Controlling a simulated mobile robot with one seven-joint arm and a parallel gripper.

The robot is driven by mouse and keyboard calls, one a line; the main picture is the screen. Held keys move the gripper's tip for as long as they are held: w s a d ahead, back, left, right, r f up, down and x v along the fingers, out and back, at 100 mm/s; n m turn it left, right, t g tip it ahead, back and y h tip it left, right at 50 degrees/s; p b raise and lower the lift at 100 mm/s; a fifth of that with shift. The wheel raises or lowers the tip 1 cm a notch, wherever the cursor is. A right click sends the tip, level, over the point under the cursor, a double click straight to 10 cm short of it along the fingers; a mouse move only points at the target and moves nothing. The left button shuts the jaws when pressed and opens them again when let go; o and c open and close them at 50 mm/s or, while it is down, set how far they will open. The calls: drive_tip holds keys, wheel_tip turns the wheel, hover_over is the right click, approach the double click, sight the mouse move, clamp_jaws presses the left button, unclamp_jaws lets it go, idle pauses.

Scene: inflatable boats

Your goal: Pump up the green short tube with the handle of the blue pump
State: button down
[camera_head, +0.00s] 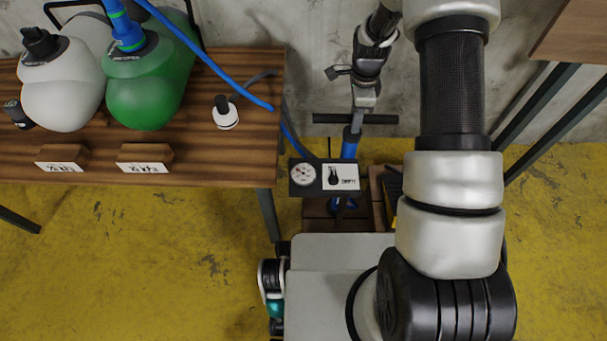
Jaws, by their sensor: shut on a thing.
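The green short tube (150,90) lies on the wooden bench at the upper left. A blue hose fitting (126,32) sits on its black valve, and the blue hose (205,60) runs right from it over the bench edge toward the pump. The blue pump (350,146) stands upright near the wall, with a black T-shaped handle (330,118) above its blue barrel. My gripper (362,103) reaches down from above and is shut on the middle of the handle. Its fingertips are hard to make out. A length of rod shows between handle and barrel.
A white tube (60,95) lies left of the green one on the bench (50,150). A white-and-black valve piece (226,114) stands at the bench's right. A gauge panel (325,190) is in front of the pump; its text is too small to read. Another table (580,40) is at right.

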drive_tip(key=shift+r, duration=0.25)
wheel_tip(320, 180, up, 12)
drive_tip(key=p, duration=0.8)
wheel_tip(320, 180, down, 12)
drive_tip(key=b, duration=0.7)
drive_tip(key=shift+f+b, duration=0.15)
drive_tip(key=shift+b, duration=0.2)
drive_tip(key=shift+f, duration=0.35)
drive_tip(key=shift+r, duration=0.3)
drive_tip(key=c, duration=1.4)
unclamp_jaws()
drive_tip(key=shift+o, duration=0.2)
drive_tip(key=shift+r, duration=0.1)
